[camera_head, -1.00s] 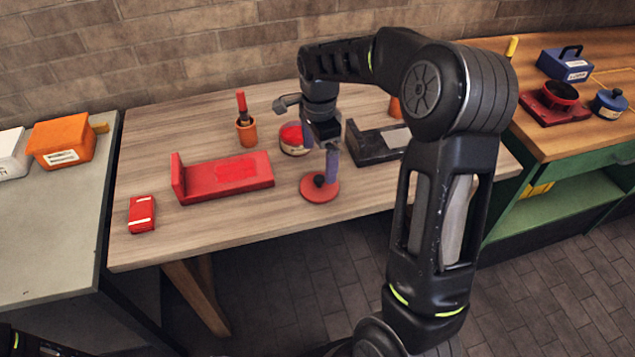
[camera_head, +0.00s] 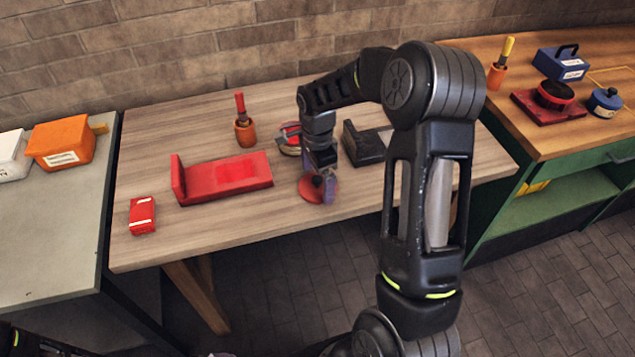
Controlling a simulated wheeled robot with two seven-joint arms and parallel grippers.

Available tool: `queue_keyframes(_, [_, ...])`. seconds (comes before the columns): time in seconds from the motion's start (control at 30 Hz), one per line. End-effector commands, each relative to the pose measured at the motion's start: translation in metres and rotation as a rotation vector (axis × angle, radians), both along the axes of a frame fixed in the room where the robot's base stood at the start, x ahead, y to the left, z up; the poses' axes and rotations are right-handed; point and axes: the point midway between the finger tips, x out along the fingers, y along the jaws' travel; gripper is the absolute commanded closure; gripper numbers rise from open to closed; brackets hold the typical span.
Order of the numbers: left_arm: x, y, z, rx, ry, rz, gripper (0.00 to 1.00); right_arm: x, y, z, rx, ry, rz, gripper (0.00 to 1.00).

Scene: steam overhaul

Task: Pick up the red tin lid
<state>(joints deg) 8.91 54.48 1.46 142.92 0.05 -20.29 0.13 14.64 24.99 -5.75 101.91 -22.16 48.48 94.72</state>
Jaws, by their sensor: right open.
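The red tin lid (camera_head: 307,193), a flat red disc with a dark knob, lies on the wooden table near its front edge. My right gripper (camera_head: 318,180) points down over the lid, open, with its fingers around the knob area. The fingers partly hide the lid and knob, and I cannot tell whether they touch it. A round red tin with a pale label (camera_head: 288,150) stands just behind, partly hidden by the gripper. My left gripper is not in view.
A red stand (camera_head: 225,180) and a small red box (camera_head: 142,215) lie to the left. An orange cup with a red-handled tool (camera_head: 245,132) stands behind. A black stand (camera_head: 362,143) is close on the right. The table front between the red box and lid is clear.

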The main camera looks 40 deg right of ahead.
Motion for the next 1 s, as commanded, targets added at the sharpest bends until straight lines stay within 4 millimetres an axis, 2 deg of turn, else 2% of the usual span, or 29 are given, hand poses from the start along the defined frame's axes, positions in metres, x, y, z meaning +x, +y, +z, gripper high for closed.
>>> queue_keyframes(0.63, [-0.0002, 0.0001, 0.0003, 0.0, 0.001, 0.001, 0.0, 0.0003, -0.0001, -0.0042, 0.0, -0.001, 0.0, 0.0])
queue_keyframes(1.0, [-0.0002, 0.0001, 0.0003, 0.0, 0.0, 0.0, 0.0, 0.0003, -0.0001, -0.0041, 0.0, -0.001, 0.0, 0.29])
